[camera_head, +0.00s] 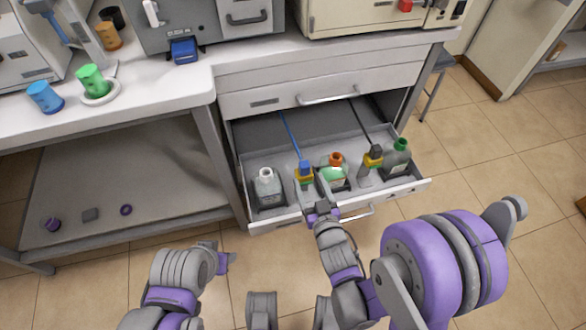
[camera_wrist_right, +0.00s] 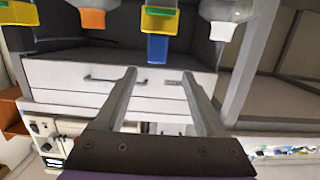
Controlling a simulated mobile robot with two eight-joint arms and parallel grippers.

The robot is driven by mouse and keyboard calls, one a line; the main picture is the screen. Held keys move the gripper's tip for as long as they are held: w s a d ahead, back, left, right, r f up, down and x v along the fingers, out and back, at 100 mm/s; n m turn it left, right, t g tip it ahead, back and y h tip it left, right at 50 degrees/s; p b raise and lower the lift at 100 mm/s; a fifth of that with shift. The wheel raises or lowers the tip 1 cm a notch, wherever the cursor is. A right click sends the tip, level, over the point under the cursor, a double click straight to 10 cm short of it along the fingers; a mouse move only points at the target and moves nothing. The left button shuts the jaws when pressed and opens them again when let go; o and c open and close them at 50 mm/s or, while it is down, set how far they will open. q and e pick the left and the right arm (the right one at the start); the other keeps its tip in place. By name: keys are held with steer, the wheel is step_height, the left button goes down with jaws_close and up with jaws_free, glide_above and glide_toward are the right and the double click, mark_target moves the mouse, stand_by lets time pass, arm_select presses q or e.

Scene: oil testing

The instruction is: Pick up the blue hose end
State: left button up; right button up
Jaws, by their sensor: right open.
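The blue hose end (camera_head: 305,167) sits in the open drawer (camera_head: 415,185), seated in a yellow fitting (camera_head: 304,178). A thin blue hose runs back from it. My right gripper (camera_head: 321,208) is just in front of it, over the drawer's front edge. In the right wrist view, which looks upside down, the blue end (camera_wrist_right: 157,48) lies just beyond the gap between the open, empty fingers of the right gripper (camera_wrist_right: 159,74). The fingers appear apart from it. My left gripper (camera_head: 225,262) is low in front of the shelf, away from the drawer; its jaws are unclear.
Beside the blue end stand a white-capped bottle (camera_head: 267,187), an orange-capped bottle (camera_head: 334,174) and a green-capped bottle (camera_head: 397,158). A black hose end (camera_head: 375,152) sits in another yellow fitting. A closed drawer (camera_head: 320,88) is above. Cups stand on the counter (camera_head: 150,95).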

mark_target(303, 168)
steer(key=shift+w+a+f, duration=0.1)
steer(key=shift+w+a, duration=0.2)
steer(key=shift+w, duration=0.05)
steer(key=p+x, duration=0.1)
steer(key=x, duration=0.3)
steer(key=shift+w, duration=0.2)
steer(key=x, duration=0.3)
steer(key=b+x, duration=0.1)
steer(key=x, duration=0.1)
steer(key=shift+w+d, duration=0.25)
steer(key=shift+w, duration=0.1)
jaws_close()
